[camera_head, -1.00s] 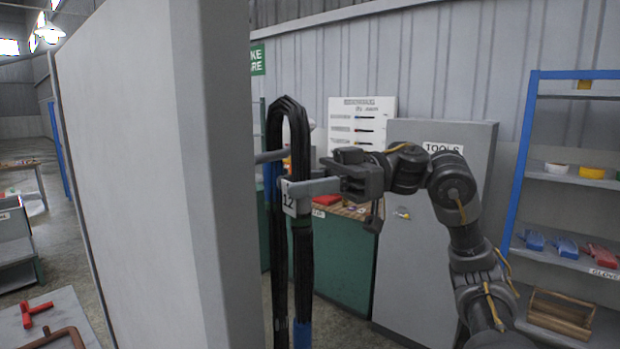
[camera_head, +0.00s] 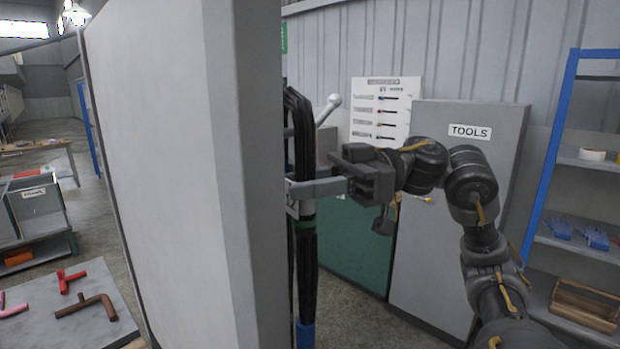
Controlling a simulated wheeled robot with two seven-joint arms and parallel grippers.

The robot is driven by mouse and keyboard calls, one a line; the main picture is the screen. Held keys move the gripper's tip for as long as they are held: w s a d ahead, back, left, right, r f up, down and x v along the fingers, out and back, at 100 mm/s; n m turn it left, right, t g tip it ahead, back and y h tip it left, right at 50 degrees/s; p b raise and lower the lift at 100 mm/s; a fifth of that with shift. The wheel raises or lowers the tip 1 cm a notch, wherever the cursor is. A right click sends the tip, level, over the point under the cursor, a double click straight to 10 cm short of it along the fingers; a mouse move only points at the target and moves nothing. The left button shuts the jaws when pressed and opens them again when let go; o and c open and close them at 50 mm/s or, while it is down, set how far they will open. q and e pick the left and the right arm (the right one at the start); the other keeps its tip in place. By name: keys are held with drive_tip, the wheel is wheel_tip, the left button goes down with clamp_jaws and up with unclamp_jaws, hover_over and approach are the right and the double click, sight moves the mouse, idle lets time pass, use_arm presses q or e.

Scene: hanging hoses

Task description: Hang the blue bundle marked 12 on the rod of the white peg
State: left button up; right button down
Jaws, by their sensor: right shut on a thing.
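The bundle marked 12 (camera_head: 307,260) hangs upright as a dark looped hose with a blue band near its lower end. Its left part is hidden behind the grey panel's edge. Its tag is partly covered by a grey gripper finger. My right gripper (camera_head: 315,188) is shut on the bundle below the top of the loop. A rod with a white ball tip (camera_head: 333,101) rises behind and right of the loop; its base is hidden, and I cannot tell whether the bundle touches it. My left gripper is not in view.
A large grey panel (camera_head: 160,170) stands close on the left, beside the bundle. A grey tools cabinet (camera_head: 455,220), a green cabinet (camera_head: 360,245) and a blue-framed shelf (camera_head: 555,160) stand behind my right arm. A table (camera_head: 60,320) with pipe pieces is at lower left.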

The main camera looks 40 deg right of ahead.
drive_tip(key=shift+a+f+b, duration=0.2)
drive_tip(key=shift+f+b, duration=0.75)
drive_tip(key=shift+f, duration=0.3)
drive_tip(key=c, duration=1)
unclamp_jaws()
drive_tip(key=shift+f, duration=0.15)
